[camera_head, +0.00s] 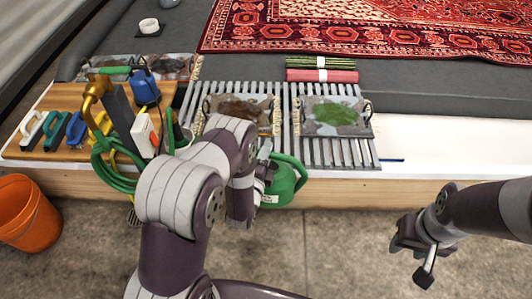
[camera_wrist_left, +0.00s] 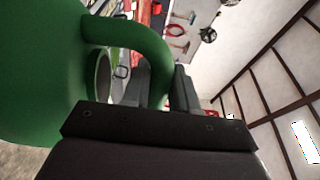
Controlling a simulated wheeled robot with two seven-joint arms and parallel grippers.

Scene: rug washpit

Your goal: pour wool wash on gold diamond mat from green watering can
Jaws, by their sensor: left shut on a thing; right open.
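The green watering can (camera_head: 284,182) is in front of the bench edge, partly hidden behind my left arm. My left gripper (camera_head: 264,174) is shut on its handle. In the left wrist view the can's green body (camera_wrist_left: 35,75) fills the left side, and its curved handle (camera_wrist_left: 152,50) runs down to my dark gripper. Two small mats lie on slatted racks: one with a brown patch (camera_head: 238,110), one with a green patch (camera_head: 335,114). I cannot tell which is the gold diamond mat. My right gripper (camera_head: 412,250) is open and empty over the floor at right.
An orange bucket (camera_head: 25,212) stands on the floor. Rolled textiles (camera_head: 322,76) and a red rug (camera_head: 350,35) lie behind. The white ledge (camera_head: 450,145) at right is mostly clear.

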